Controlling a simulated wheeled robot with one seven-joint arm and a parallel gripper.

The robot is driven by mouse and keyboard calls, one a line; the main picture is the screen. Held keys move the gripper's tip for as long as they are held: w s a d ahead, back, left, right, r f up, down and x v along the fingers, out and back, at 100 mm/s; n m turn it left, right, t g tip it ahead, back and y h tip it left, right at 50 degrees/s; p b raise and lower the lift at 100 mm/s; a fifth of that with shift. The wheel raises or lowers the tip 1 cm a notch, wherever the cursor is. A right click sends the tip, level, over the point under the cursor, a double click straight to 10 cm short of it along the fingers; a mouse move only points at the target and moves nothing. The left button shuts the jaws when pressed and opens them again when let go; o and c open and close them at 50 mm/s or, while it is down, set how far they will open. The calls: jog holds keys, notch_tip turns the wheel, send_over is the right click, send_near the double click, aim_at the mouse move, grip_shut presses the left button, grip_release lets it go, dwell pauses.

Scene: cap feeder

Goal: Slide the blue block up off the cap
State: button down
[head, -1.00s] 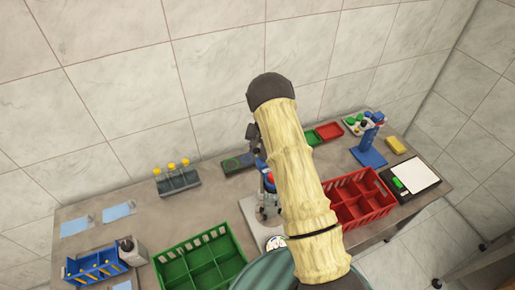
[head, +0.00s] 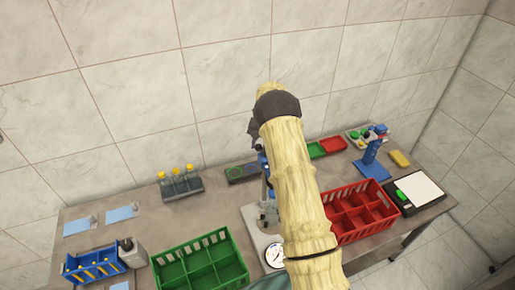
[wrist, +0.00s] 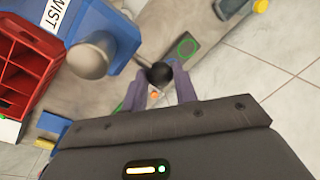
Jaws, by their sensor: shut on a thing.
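In the wrist view my gripper (wrist: 158,88) has its two purple fingers closed around a black ball knob (wrist: 159,74). A thin dark rod runs from the knob toward a large blue body (wrist: 118,36) at upper left. The blue body carries a white label with partly visible lettering, and a grey rounded cylinder (wrist: 88,60) stands in front of it. In the head view my arm hides my gripper and most of the device; a little blue (head: 262,162) shows beside the arm. I cannot make out the cap or tell which part is the blue block.
A green divided crate (head: 222,236) stands left of my arm and a red one (head: 377,184) stands right of it. A blue stand (head: 371,170), a scale-like pad (head: 422,192) and a rack with yellow-topped tubes (head: 181,188) are also on the table. Bare tabletop shows at left.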

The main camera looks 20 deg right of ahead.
jog(key=c, duration=1.1)
grip_release()
jog(key=shift+w, duration=0.15)
jog(key=shift+d+f, duration=0.1)
jog(key=shift+d, duration=0.25)
jog(key=shift+a+r, duration=0.3)
jog(key=shift+r, duration=0.05)
jog(key=s+d+r+b, duration=0.1)
jog(key=d+r+b, duration=0.1)
jog(key=r, duration=0.6)
jog(key=s+d+r+b, duration=0.1)
jog(key=r+b, duration=0.3)
jog(key=r, duration=0.4)
jog(key=shift+d+r, duration=0.25)
jog(key=shift+d, duration=0.15)
jog(key=s+a+f+n+b, duration=0.1)
jog(key=s+a+f+n, duration=0.1)
jog(key=s, duration=0.9)
jog(key=s+a+f+n+t+h+b, duration=0.1)
jog(key=s+a+f, duration=0.4)
jog(key=s, duration=0.6)
jog(key=s+a+f+n+h+b, duration=0.1)
jog(key=s+a+f+n+b, duration=0.1)
jog(key=s+f, duration=0.4)
jog(key=s+a+b, duration=0.1)
jog(key=s+a, duration=0.1)
jog(key=s, duration=0.3)
jog(key=shift+f+n+t, duration=0.15)
jog(key=shift+n+t, duration=0.15)
